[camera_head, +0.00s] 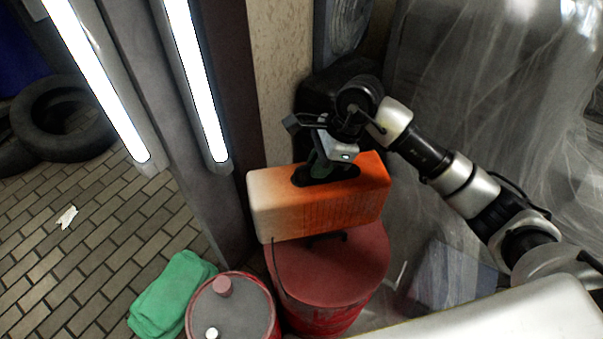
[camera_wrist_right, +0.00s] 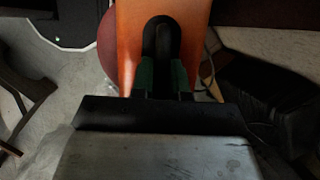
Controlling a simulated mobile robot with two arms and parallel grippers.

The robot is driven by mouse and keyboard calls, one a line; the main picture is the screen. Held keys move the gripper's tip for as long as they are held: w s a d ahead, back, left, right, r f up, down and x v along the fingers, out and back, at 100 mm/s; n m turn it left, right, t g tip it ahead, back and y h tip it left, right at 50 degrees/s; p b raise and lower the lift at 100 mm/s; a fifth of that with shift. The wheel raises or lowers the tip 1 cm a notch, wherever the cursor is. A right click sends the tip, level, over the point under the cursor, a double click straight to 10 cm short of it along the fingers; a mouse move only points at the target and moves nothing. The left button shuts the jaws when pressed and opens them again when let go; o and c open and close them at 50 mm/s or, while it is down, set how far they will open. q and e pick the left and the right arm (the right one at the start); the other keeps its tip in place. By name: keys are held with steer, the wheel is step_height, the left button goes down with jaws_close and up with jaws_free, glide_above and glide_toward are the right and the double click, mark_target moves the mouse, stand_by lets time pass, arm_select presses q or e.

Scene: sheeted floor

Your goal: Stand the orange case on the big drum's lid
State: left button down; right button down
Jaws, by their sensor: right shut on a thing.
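The orange case (camera_head: 318,207) is in the middle of the head view, with a pale left end and a dark recessed handle on top. My right gripper (camera_head: 322,168) is shut on that handle from above. The case is over the back part of the big red drum's lid (camera_head: 330,262); I cannot tell whether its underside touches the lid. In the right wrist view the case (camera_wrist_right: 128,40) lies straight ahead, and the green fingers of my right gripper (camera_wrist_right: 162,75) are at its dark handle. My left gripper is not in view.
A smaller red drum with a grey top (camera_head: 238,310) stands left of the big drum, beside a green cloth bundle (camera_head: 172,295). A dark post with lit tubes (camera_head: 195,80) rises at left. Tyres (camera_head: 62,118) lie farther left. Clear plastic sheeting (camera_head: 480,90) hangs at right.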

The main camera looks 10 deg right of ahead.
mark_target(300, 164)
steer(key=w+a+f, duration=0.1)
steer(key=w, duration=0.1)
steer(key=w+a+f, duration=0.1)
steer(key=w, duration=0.1)
steer(key=shift+a+f, duration=0.35)
step_height(300, 164, down, 4)
steer(key=shift+f+p, duration=0.1)
steer(key=shift+p, duration=0.5)
